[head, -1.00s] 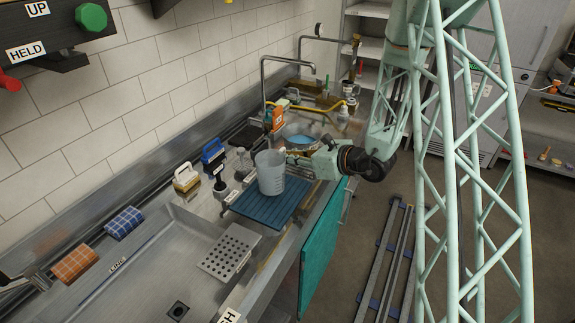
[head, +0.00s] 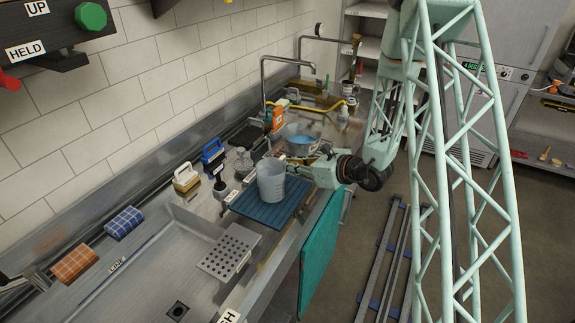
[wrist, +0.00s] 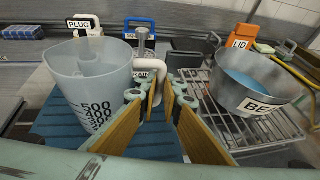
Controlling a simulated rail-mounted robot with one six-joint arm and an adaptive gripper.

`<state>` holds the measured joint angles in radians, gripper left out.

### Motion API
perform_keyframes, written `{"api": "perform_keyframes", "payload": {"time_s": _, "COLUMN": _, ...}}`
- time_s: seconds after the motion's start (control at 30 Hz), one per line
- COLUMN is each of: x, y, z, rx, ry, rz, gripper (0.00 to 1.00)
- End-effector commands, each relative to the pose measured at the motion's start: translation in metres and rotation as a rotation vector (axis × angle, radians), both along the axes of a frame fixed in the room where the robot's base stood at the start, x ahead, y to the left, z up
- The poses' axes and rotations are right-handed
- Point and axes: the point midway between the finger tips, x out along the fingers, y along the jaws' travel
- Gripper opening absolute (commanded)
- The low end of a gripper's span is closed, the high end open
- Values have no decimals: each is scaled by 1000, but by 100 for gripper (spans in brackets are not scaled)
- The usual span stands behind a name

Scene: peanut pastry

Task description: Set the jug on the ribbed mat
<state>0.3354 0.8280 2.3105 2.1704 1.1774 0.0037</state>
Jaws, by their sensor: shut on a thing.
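The jug (head: 271,184) is a translucent grey measuring jug with dark number marks, upright over the blue ribbed mat (head: 262,211). In the wrist view the jug (wrist: 88,80) stands at the left, with the mat (wrist: 150,145) under and beside it. My gripper (head: 295,166) is at the jug's right side in the head view. In the wrist view my gripper (wrist: 160,92) has its tan pads closed around the jug's pale handle (wrist: 150,68). The jug's base is hidden in the wrist view; I cannot tell whether it touches the mat.
A metal pot (wrist: 258,82) with blue contents stands on a wire rack (wrist: 232,125) right of my gripper. A perforated plate (head: 229,251) and the sink lie in front of the mat.

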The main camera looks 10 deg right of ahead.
Motion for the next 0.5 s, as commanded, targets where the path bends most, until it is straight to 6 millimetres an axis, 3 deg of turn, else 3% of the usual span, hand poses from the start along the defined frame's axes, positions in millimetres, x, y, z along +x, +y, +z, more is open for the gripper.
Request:
{"api": "perform_keyframes", "payload": {"time_s": 0.17, "x": 0, "y": 0, "z": -4, "rx": 0, "ry": 0, "rz": 0, "gripper": 0}}
{"api": "perform_keyframes", "payload": {"time_s": 0.2, "x": 0, "y": 0, "z": -3, "rx": 0, "ry": 0, "rz": 0, "gripper": 10}}
{"api": "perform_keyframes", "payload": {"time_s": 0.3, "x": 0, "y": 0, "z": -3, "rx": 0, "ry": 0, "rz": 0, "gripper": 20}}
{"api": "perform_keyframes", "payload": {"time_s": 0.5, "x": 0, "y": 0, "z": -2, "rx": 0, "ry": 0, "rz": 0, "gripper": 21}}
